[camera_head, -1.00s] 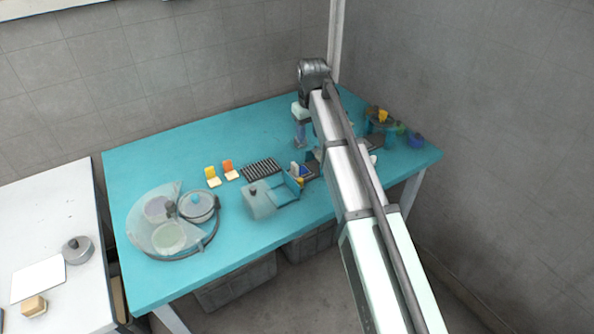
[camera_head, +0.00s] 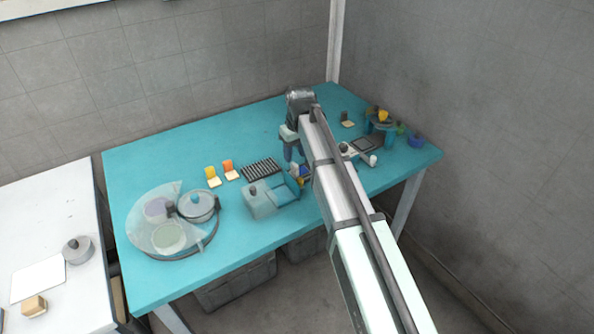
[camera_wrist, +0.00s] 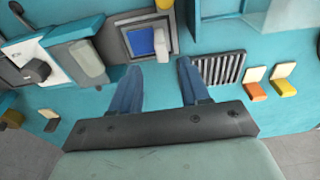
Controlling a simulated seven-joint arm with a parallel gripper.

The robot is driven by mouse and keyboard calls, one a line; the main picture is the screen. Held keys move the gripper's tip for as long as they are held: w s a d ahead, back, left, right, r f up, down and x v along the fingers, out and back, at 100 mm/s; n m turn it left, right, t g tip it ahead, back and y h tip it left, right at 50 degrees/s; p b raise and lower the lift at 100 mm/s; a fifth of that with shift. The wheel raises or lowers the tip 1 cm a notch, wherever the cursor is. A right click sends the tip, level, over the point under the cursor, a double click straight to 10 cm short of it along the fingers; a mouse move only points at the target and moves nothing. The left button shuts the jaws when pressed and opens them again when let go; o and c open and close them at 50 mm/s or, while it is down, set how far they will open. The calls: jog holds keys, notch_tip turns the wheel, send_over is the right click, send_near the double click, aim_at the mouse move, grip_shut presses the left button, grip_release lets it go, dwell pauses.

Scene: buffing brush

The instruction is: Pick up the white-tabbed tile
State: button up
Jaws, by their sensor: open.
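The white tab (camera_wrist: 161,43) of a tile stands up beside a blue face (camera_wrist: 141,41) inside a grey square frame in the wrist view. In the head view the blue part (camera_head: 304,172) shows in small size, partly covered by my arm. I cannot tell how the tab joins the blue face. My gripper (camera_wrist: 158,70) is open and empty, its two blue fingers apart. In the wrist view the tab lies just beyond the gap between the fingertips, which do not appear to touch it. In the head view my gripper (camera_head: 290,154) is behind the frame.
A ribbed black rack (camera_head: 261,169), orange holder (camera_head: 230,168) and yellow holder (camera_head: 212,177) stand to the left. A teal box-like fixture (camera_head: 262,198) stands in front. A round turntable (camera_head: 165,222) is at far left. The table's (camera_head: 150,160) back left is clear.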

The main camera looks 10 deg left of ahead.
aim_at(295, 164)
jog(key=shift+s+f, duration=0.2)
jog(key=shift+f, duration=0.4)
notch_tip(295, 164, down, 4)
jog(key=shift+f, duration=0.1)
grip_shut()
